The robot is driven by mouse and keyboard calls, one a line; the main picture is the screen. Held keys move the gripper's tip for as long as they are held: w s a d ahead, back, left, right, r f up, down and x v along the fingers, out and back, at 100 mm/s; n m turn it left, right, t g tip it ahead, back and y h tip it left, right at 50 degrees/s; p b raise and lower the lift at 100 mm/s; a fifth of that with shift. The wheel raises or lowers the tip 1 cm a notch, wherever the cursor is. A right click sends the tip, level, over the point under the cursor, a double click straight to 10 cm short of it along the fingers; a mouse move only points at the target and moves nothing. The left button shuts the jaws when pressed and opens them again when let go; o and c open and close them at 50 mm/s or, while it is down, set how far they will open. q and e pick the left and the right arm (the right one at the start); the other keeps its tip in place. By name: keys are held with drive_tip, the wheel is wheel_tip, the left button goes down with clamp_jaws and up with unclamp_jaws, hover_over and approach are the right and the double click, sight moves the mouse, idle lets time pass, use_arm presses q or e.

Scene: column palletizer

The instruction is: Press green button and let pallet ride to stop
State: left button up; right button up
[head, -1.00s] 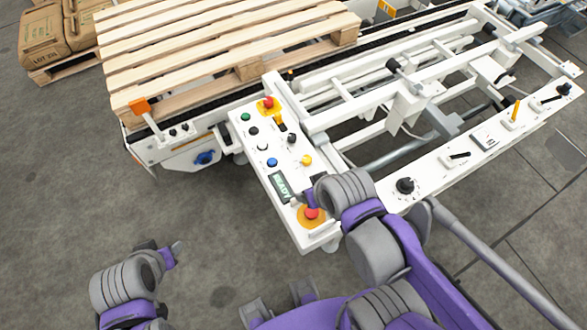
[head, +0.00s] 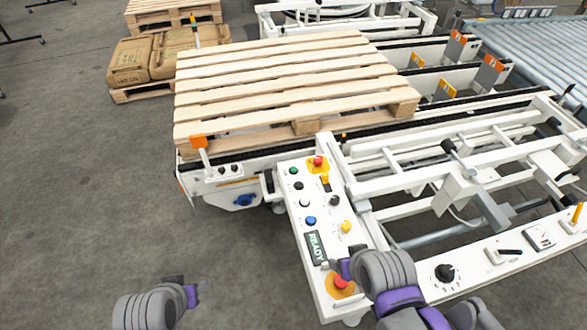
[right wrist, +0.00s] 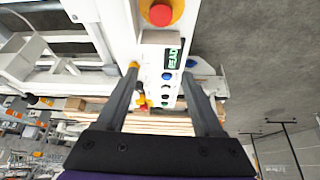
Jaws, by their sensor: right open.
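The green button (head: 293,171) is small and sits at the far left corner of the white control panel (head: 295,205). The wooden pallet (head: 285,85) lies flat on the conveyor's dark chain tracks, beyond the panel. My right gripper (head: 343,267) is over the panel's near end, beside the READY display (head: 315,247) and a red mushroom button (head: 341,282), apart from the green button. In the right wrist view its jaws (right wrist: 159,72) are open and empty, pointing over the panel. My left gripper (head: 200,290) is low over the floor, left of the panel; its finger gap is unclear.
A second red mushroom button (head: 318,162) is close right of the green button. Black, white, blue (head: 310,221) and yellow (head: 346,226) controls lie nearer. An orange-topped post (head: 199,142) stands at the pallet's near corner. Stacked sacks (head: 150,60) are at the back left; floor at left is clear.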

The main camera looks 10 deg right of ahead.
clamp_jaws()
idle(1.5)
